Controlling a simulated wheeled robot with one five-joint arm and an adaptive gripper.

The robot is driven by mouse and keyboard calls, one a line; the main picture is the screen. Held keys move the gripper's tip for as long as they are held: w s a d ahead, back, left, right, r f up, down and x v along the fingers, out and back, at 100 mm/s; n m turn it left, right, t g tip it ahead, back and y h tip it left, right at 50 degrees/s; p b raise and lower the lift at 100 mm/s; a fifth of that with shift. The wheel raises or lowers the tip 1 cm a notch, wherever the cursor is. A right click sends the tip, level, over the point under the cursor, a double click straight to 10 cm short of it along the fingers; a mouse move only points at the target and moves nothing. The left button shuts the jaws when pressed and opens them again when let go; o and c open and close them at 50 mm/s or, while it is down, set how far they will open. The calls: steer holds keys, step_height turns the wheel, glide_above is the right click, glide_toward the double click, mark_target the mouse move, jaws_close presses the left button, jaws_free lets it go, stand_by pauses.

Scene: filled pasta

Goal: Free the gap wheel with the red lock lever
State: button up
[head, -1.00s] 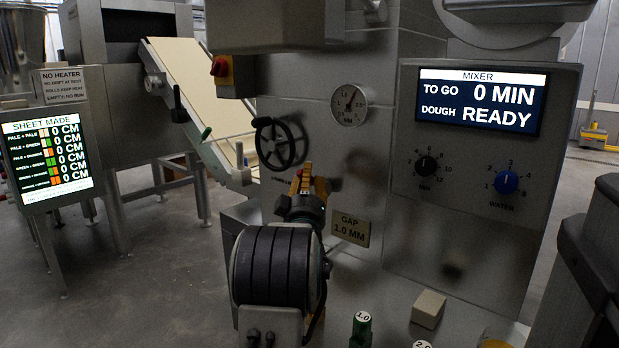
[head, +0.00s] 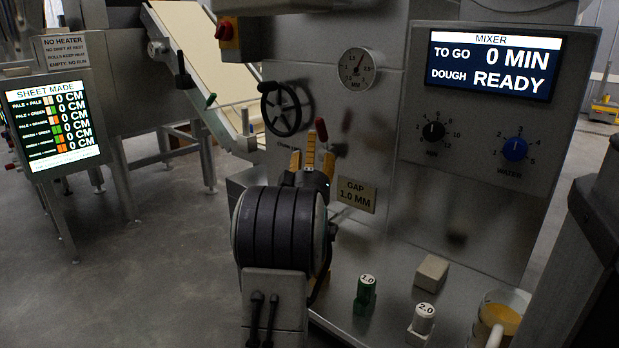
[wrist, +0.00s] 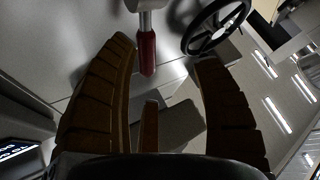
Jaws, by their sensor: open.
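The gap wheel (head: 285,109) is a black spoked handwheel on the front of the steel machine. The red lock lever (head: 321,129) shows to the right of and slightly below it, just above my fingertips. My gripper (head: 309,157) is open and empty, with brown-yellow fingers. In the wrist view, the red lever (wrist: 147,55) hangs from a metal stem between the spread fingers of my gripper (wrist: 160,60), nearer the left one. I see no clear contact. The wheel (wrist: 216,28) is beyond the right finger there. My arm hides what lies below the fingers in the head view.
A gap dial (head: 357,69) sits above right of the wheel, and a GAP 1.0 MM plate (head: 357,195) right of my gripper. Green (head: 366,292) and white (head: 422,322) marked pieces, a beige block (head: 432,272) and a yellow-filled cup (head: 502,316) stand lower right.

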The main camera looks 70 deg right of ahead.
steer(key=v, duration=0.9)
stand_by(0.7)
steer(key=w+a+r+n+t+y+p, duration=0.1)
steer(key=w+a+r+t+y+p, duration=0.1)
steer(key=w+a+r+y+p, duration=0.35)
steer(key=w+a+r+n+t+y+p, duration=0.1)
steer(key=w+a+r+t+y+p, duration=0.15)
steer(key=w+p, duration=0.5)
steer(key=w+a+r+n+y+p, duration=0.1)
steer(key=w+a+r+y+p, duration=0.2)
steer(key=a+p, duration=0.35)
steer(key=w+a+r+n+y+p, duration=0.1)
steer(key=w+a+r+y+p, duration=0.25)
steer(key=a, duration=0.55)
steer(key=s+a+r+n+g+y+p, duration=0.1)
steer(key=s+a+r+g+y+p, duration=0.1)
steer(key=a+p, duration=0.35)
steer(key=s+a+r+n+g+y+p, duration=0.1)
steer(key=s+a+r+y+p, duration=0.15)
steer(key=a+p, duration=0.35)
steer(key=s+a+r+n+g+y+p, duration=0.2)
steer(key=s+a+r+g+p, duration=0.3)
steer(key=s+a, duration=0.6)
steer(key=s+y+p, duration=0.1)
steer(key=p, duration=0.1)
steer(key=shift+s+a+r+p, duration=0.2)
steer(key=shift+a+r+p, duration=0.05)
steer(key=shift+p, duration=0.15)
